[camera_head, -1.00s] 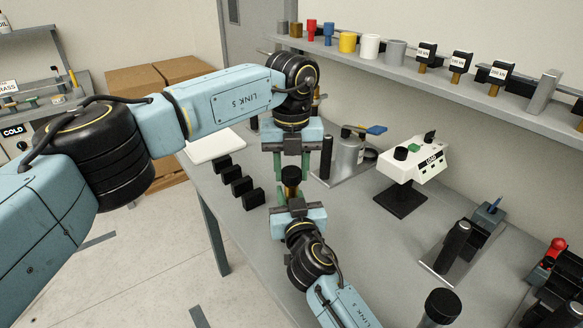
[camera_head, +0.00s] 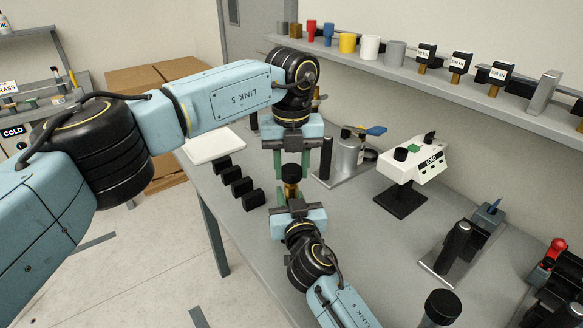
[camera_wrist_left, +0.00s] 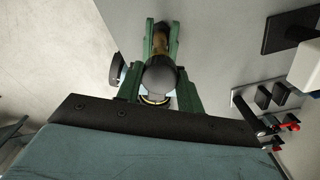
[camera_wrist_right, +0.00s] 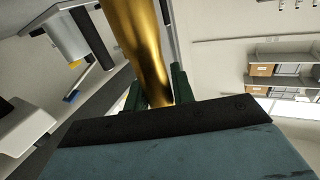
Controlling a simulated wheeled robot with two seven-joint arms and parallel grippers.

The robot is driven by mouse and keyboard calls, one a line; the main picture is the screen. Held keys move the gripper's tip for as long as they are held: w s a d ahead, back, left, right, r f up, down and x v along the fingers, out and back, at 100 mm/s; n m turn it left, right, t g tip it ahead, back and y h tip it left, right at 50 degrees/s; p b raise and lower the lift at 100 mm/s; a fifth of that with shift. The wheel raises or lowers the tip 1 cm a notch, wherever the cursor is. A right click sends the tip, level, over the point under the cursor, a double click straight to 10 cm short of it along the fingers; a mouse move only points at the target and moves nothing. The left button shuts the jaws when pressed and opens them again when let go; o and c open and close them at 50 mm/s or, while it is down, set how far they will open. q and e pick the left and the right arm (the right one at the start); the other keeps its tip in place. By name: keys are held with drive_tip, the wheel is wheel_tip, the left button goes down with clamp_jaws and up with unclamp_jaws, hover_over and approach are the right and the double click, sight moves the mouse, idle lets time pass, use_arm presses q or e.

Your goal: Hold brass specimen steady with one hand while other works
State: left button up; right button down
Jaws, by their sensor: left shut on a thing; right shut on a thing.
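The brass specimen (camera_head: 291,190) stands between my two grippers, with a dark cap (camera_head: 291,173) on top. My left gripper (camera_head: 292,174) comes from above, its green fingers shut around the dark cap. In the left wrist view, a rounded grey end (camera_wrist_left: 160,75) sits between the fingers, with a brass-coloured length beyond it. My right gripper (camera_head: 291,196) comes from below and is shut on the brass specimen. In the right wrist view, the specimen's polished brass shaft (camera_wrist_right: 148,45) rises between the green fingers. The grip contact is partly hidden.
Several black blocks (camera_head: 241,187) stand on the bench to the left of the grippers. A white load box (camera_head: 412,164) on a black stand and a grey device with a blue lever (camera_head: 375,130) are to the right. A shelf of samples (camera_head: 440,82) runs behind.

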sight(292, 168)
use_arm(q)
drive_tip(key=shift+r, duration=0.7)
drive_tip(key=shift+r, duration=0.1)
drive_tip(key=shift+r, duration=1.9)
use_arm(e)
drive_tip(key=c, duration=1.1)
unclamp_jaws()
